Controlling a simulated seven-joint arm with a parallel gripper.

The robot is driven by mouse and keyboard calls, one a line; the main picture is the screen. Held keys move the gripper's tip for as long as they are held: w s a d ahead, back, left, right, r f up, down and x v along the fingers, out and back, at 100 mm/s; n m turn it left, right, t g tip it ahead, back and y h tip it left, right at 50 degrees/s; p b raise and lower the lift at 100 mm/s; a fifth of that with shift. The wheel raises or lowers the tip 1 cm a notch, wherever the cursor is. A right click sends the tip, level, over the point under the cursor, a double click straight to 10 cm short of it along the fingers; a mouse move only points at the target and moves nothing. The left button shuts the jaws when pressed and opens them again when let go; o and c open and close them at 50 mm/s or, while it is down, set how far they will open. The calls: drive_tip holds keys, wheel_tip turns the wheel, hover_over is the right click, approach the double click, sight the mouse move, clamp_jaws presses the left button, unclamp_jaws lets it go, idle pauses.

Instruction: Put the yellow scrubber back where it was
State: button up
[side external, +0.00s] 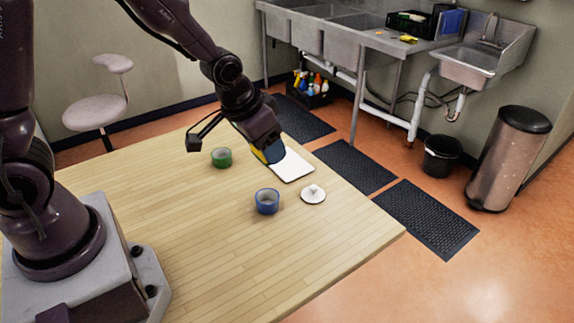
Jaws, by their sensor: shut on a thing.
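My gripper (266,150) is at the far side of the wooden table, pointing down, just over or at the left edge of a white rectangular board (293,167). It is shut on the yellow scrubber (258,156), which shows as a yellow edge with blue beside it. The fingers hide most of the scrubber. I cannot tell whether the scrubber touches the board or the table.
A green tape roll (221,158) lies left of my gripper. A blue tape roll (267,201) and a white round lid-like piece with a knob (313,194) lie nearer the front. The table's front (240,260) is clear. Metal sinks (345,35) stand behind.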

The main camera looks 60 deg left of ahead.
drive_tip(key=a+f+n+g+y, duration=0.1)
drive_tip(key=a+f+n+y, duration=0.2)
drive_tip(key=a, duration=0.8)
drive_tip(key=a+f+n, duration=0.3)
drive_tip(key=a+n, duration=0.2)
drive_tip(key=a, duration=0.5)
drive_tip(key=shift+n, duration=0.5)
drive_tip(key=w+a+f, duration=0.2)
drive_tip(key=w, duration=0.2)
drive_tip(key=w+a+f, duration=0.3)
drive_tip(key=w, duration=0.1)
drive_tip(key=w+a+f, duration=0.2)
drive_tip(key=w+f, duration=0.1)
drive_tip(key=w, duration=0.1)
drive_tip(key=shift+a+f, duration=0.2)
drive_tip(key=shift+w+f, duration=0.1)
drive_tip(key=shift+f, duration=0.1)
drive_tip(key=shift+w+a+f, duration=0.15)
drive_tip(key=shift+f, duration=1.55)
drive_tip(key=shift+f, duration=0.15)
drive_tip(key=o, duration=1)
